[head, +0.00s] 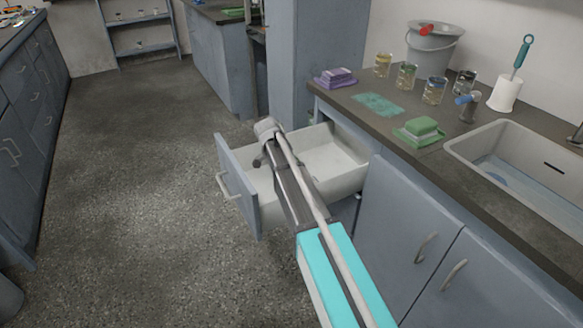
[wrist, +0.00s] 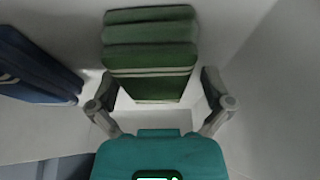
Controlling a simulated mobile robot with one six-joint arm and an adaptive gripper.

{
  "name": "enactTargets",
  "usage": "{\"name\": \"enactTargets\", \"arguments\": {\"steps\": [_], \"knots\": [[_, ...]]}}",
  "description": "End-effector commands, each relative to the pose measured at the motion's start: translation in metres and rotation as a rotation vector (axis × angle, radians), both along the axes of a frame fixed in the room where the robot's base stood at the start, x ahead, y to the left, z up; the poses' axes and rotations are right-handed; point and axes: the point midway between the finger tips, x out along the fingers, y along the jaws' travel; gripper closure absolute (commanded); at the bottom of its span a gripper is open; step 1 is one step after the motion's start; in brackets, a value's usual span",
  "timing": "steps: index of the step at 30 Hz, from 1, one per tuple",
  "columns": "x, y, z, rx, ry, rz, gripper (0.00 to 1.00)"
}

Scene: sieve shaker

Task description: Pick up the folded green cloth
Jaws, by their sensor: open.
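The folded green cloth (wrist: 150,58) lies in the white drawer, seen ahead of my gripper in the wrist view. It shows as a thick stack with pale lines across its near face. My gripper (wrist: 160,86) is open, with one finger to each side of the cloth's near end. The fingers look apart from the cloth, with a gap on both sides; I cannot tell the height between them. In the head view my arm reaches over the open drawer (head: 340,183), and the fingers and this cloth are hidden there.
A dark blue folded cloth (wrist: 35,68) lies left of the green one in the drawer. Drawer walls (wrist: 245,35) stand close on the right.

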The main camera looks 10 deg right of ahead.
Motion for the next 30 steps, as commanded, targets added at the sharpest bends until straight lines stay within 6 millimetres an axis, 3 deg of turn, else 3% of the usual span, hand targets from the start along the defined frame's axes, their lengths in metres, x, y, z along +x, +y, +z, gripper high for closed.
{"name": "enactTargets", "arguments": {"steps": [25, 26, 30], "knots": [[0.0000, 0.0006, -0.0049, 0.000, 0.000, 0.001, 0.00], [0.0000, 0.0006, -0.0049, 0.000, 0.000, 0.001, 0.02], [0.0000, 0.0007, -0.0049, 0.000, 0.000, 0.001, 0.28]]}}
